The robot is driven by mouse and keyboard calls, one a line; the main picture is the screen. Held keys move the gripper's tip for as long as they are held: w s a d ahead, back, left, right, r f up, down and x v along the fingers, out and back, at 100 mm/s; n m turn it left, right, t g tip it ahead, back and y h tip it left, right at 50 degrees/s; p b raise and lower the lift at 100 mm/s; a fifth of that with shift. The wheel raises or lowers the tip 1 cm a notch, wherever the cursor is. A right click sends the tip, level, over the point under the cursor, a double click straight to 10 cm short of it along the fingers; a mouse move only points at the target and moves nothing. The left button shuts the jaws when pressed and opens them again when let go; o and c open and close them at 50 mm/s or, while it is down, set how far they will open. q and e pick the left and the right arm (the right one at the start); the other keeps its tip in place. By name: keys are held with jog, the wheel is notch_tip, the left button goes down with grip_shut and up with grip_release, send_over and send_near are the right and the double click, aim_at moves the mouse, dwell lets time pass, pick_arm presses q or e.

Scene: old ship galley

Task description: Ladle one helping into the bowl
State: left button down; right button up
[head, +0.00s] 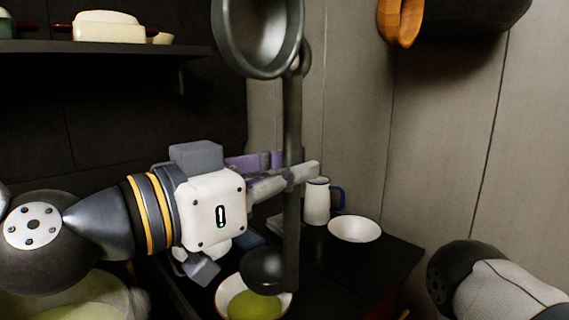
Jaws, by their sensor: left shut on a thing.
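My left gripper (290,178) reaches in from the left and is shut on the upright dark handle of the ladle (290,220). The ladle's cup (265,270) hangs low, just above or over a bowl (221,298) holding yellow-green food; I cannot tell whether they touch. The cup's inside is not clearly visible. A second white bowl (355,230) stands to the right and looks empty. A big pot (140,300) with pale green contents is at the lower left, partly hidden by my left arm. My right gripper is out of view; only part of that arm shows.
A white jug (317,202) with a blue handle stands behind the empty bowl on the dark counter (385,262). A round grey pan (258,40) hangs close above the gripper. A shelf (105,47) with crockery is at the upper left. Dark counter shows clear at right.

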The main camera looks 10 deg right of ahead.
aim_at(283, 119)
pick_arm(q)
notch_tip(283, 119, up, 3)
jog(key=shift+f+p, duration=0.15)
jog(key=shift+p, duration=0.2)
jog(key=shift+r, duration=1.65)
